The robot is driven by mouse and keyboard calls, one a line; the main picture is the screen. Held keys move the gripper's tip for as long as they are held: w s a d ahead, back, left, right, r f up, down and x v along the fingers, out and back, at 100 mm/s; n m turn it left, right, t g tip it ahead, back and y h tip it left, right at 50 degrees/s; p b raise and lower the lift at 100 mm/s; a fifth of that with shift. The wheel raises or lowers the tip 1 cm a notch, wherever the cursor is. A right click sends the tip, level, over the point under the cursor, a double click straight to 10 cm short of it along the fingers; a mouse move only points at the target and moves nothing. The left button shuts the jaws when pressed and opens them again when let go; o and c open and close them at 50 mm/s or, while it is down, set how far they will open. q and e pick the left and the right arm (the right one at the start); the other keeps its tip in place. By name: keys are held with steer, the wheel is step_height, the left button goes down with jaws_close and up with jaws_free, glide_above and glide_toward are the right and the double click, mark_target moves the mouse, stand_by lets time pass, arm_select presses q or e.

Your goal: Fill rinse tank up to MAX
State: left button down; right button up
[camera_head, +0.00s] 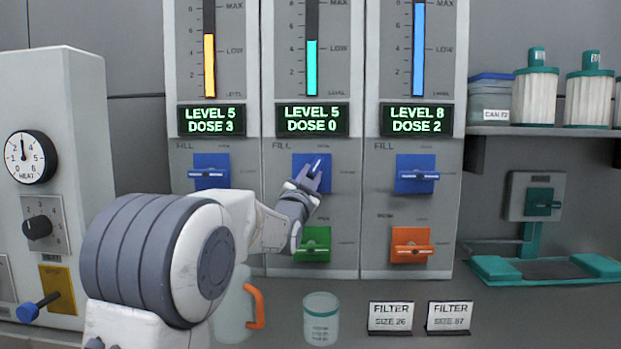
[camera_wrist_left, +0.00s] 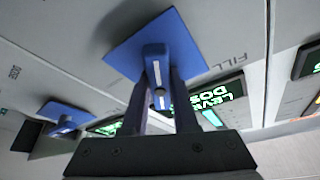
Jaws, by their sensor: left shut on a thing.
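Three tank panels stand side by side with level bars. My left gripper (camera_head: 311,177) is shut on the valve's lever (camera_wrist_left: 156,75), which is tilted off level. A green valve (camera_head: 314,252) sits below, partly behind my left arm. The left bar (camera_head: 209,66) is yellow, LEVEL 5, DOSE 3. The right bar (camera_head: 418,50) is blue, LEVEL 8, DOSE 2. No tank name is legible.
Blue FILL levers on the left (camera_head: 210,176) and right (camera_head: 416,178) panels look level. An orange valve (camera_head: 411,248) is below right. A pitcher (camera_head: 236,305), a beaker (camera_head: 320,318) and two FILTER cards (camera_head: 390,317) stand in front. A heat cabinet (camera_head: 75,120) is left.

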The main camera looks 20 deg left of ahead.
arm_select(q)
steer(key=shift+f, duration=0.1)
steer(key=c, duration=0.7)
jaws_free()
steer(key=b+v, duration=0.1)
steer(key=v, duration=0.9)
steer(key=shift+s, duration=0.25)
